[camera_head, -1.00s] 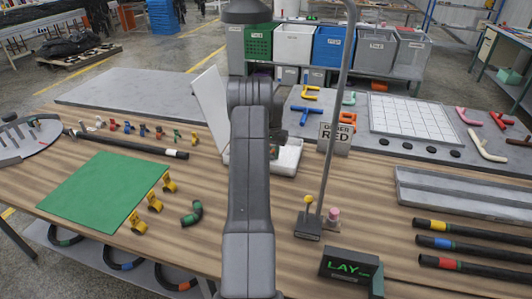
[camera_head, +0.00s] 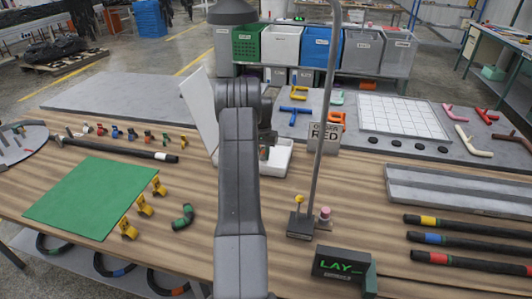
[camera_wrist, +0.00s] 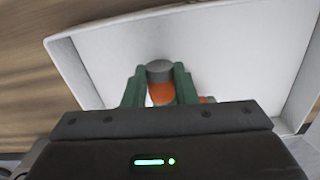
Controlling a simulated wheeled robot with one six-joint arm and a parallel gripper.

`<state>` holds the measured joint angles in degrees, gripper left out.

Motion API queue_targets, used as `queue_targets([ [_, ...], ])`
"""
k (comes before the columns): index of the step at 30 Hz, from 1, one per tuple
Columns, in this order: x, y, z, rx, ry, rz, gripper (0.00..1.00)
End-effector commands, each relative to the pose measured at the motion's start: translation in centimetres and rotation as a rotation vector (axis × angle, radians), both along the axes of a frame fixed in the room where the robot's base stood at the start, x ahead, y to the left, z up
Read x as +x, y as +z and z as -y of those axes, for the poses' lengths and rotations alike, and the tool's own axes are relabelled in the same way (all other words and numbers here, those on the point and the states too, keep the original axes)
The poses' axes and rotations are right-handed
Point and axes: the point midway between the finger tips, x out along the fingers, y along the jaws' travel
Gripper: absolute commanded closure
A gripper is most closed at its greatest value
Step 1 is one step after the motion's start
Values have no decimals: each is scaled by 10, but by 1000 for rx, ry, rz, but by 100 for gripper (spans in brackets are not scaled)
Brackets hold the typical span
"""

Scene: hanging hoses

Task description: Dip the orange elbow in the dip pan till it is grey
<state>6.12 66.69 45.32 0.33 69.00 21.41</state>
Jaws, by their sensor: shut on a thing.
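In the wrist view my gripper (camera_wrist: 159,78) has its two green fingers shut on the orange elbow (camera_wrist: 162,94). The elbow's far end is grey and its body between the fingers is orange; another orange part with a grey patch shows right of the right finger. The elbow is over or inside the white dip pan (camera_wrist: 110,55); I cannot tell whether it touches the floor of the pan. In the head view the dip pan (camera_head: 281,158) shows right of my arm, which hides part of it and most of the gripper.
A white upright panel (camera_head: 199,112) stands left of the pan. A sign reading RED (camera_head: 325,137) and a tall grey post (camera_head: 327,110) stand close to its right. A green mat (camera_head: 90,197) with yellow clips beside it lies left.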

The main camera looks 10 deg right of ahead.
Motion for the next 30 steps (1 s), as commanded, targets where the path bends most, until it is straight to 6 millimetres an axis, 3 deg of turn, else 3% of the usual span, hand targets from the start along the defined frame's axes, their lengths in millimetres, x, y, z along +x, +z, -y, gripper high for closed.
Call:
queue_targets([
  [21, 25, 0, -61, 0, 1, 0, 98],
  [30, 32, 0, -77, 0, -1, 0, 98],
])
